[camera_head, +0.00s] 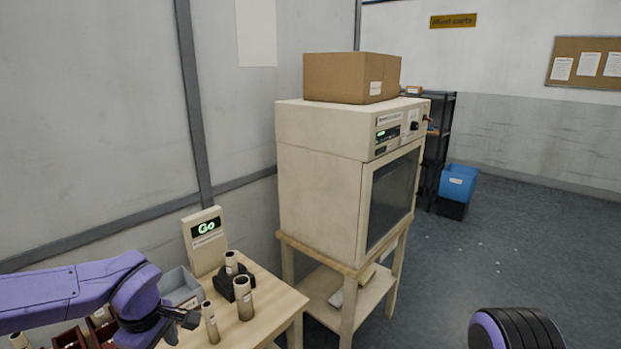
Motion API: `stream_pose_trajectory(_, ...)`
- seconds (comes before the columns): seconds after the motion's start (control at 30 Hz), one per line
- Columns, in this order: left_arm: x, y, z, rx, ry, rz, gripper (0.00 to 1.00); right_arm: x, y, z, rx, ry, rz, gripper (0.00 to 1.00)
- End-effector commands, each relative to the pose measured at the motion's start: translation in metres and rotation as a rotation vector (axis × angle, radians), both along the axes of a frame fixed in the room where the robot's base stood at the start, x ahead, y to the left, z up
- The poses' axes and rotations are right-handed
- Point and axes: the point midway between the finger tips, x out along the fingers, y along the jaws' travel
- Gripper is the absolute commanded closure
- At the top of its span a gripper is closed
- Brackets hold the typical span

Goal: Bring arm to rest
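My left arm comes in from the left, and its gripper (182,320) hangs over the near left part of the wooden table (272,298). Its dark fingers are small and partly hidden, so I cannot tell whether they are open or shut. A beige roll (210,322) stands upright just right of the gripper, with a gap too small to judge. A second roll (244,298) stands further right, by a black holder (224,287). A third roll (231,263) is upright at the holder. At the bottom right a black and purple part of mine shows; my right gripper is out of view.
A display reading "Go" (205,240) and a grey tray (180,288) stand at the table's back. Dark red bins (70,339) lie under my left arm. A large beige cabinet (320,180) on a wooden stand carries a cardboard box (345,78). Floor at right is open.

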Motion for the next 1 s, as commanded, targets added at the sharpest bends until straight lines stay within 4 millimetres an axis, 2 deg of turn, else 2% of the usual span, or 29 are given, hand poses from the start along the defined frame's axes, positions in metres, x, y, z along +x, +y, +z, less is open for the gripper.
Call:
stream_pose_trajectory(0.13, 0.01, 0.013, -0.006, 0.082, -0.096, 0.115, 0.29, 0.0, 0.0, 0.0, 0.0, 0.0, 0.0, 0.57)
stream_pose_trajectory(0.27, 0.016, 0.027, -0.029, 0.208, -0.208, 0.195, 0.29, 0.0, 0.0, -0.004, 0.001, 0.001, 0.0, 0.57)
stream_pose_trajectory(0.37, 0.014, 0.035, -0.066, 0.32, -0.306, 0.208, 0.29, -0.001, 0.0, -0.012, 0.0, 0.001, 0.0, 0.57)
stream_pose_trajectory(0.47, 0.0, 0.036, -0.125, 0.419, -0.405, 0.13, 0.29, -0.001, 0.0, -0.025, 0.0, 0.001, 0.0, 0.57)
stream_pose_trajectory(0.5, -0.01, 0.033, -0.151, 0.437, -0.433, 0.069, 0.29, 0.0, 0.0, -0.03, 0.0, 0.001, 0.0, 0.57)
stream_pose_trajectory(0.57, -0.031, 0.026, -0.192, 0.444, -0.45, -0.038, 0.29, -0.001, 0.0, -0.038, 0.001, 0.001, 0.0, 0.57)
stream_pose_trajectory(0.6, -0.048, 0.021, -0.216, 0.436, -0.446, -0.113, 0.29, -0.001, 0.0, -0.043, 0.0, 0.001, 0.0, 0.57)
stream_pose_trajectory(0.67, -0.078, 0.015, -0.251, 0.416, -0.418, -0.23, 0.29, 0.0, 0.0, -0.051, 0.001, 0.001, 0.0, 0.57)
stream_pose_trajectory(0.7, -0.1, 0.011, -0.271, 0.4, -0.387, -0.309, 0.29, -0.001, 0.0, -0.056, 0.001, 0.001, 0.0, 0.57)
stream_pose_trajectory(0.8, -0.157, 0.007, -0.315, 0.367, -0.28, -0.514, 0.29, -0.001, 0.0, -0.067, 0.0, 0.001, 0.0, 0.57)
stream_pose_trajectory(0.9, -0.207, 0.012, -0.343, 0.359, -0.167, -0.665, 0.29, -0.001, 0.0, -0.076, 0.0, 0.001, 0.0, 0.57)
stream_pose_trajectory(1.0, -0.237, 0.017, -0.36, 0.363, -0.091, -0.733, 0.29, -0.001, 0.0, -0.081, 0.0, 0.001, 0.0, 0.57)
